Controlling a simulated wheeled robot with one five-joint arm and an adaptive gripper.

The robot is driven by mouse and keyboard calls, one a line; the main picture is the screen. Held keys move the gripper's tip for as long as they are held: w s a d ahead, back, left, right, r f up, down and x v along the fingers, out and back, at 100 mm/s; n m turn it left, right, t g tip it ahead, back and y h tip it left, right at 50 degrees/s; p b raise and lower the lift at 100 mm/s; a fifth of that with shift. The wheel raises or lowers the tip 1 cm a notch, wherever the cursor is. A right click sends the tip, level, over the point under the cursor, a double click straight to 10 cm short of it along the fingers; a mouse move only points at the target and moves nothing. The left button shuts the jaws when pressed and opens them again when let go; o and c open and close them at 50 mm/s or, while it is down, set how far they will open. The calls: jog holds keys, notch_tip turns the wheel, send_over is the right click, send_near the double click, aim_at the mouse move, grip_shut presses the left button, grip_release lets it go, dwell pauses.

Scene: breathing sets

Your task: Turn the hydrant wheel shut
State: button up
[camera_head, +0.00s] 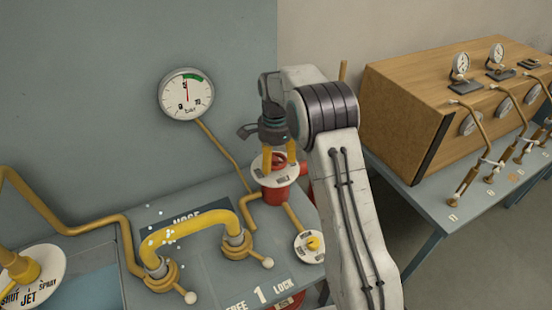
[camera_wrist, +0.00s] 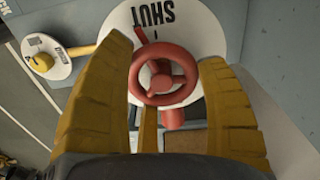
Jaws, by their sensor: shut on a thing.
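The red hydrant wheel (camera_wrist: 165,76) sits between the two yellow fingers of my gripper (camera_wrist: 167,58) in the wrist view. My gripper is shut on the wheel, one finger at each side. Behind the wheel is a white round plate (camera_wrist: 206,38) marked SHUT. A small red pointer (camera_wrist: 138,12) shows beside that word. In the head view my gripper (camera_head: 279,156) points down at the red hydrant (camera_head: 275,192) and its white plate (camera_head: 258,168). My arm and fingers hide much of the wheel there, and its other markings are hard to read.
A pressure gauge (camera_head: 186,94) hangs on the wall at the left. A yellow hose (camera_head: 190,222) arches over the bench in front. A small dial with a yellow knob (camera_head: 312,243) is close to the hydrant. A wooden cabinet (camera_head: 400,110) stands on the right table.

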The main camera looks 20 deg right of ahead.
jog(key=shift+s+a+f+m, duration=0.1)
jog(key=shift+a+m, duration=0.05)
jog(key=shift+m, duration=0.6)
jog(key=shift+a+f+m, duration=0.1)
jog(key=shift+m, duration=0.65)
jog(key=shift+r+m, duration=0.1)
jog(key=shift+m, duration=0.2)
jog(key=o, duration=1)
jog(key=shift+a, duration=0.25)
jog(key=shift+o, duration=0.8)
jog(key=shift+d+r, duration=0.1)
jog(key=shift+d, duration=0.1)
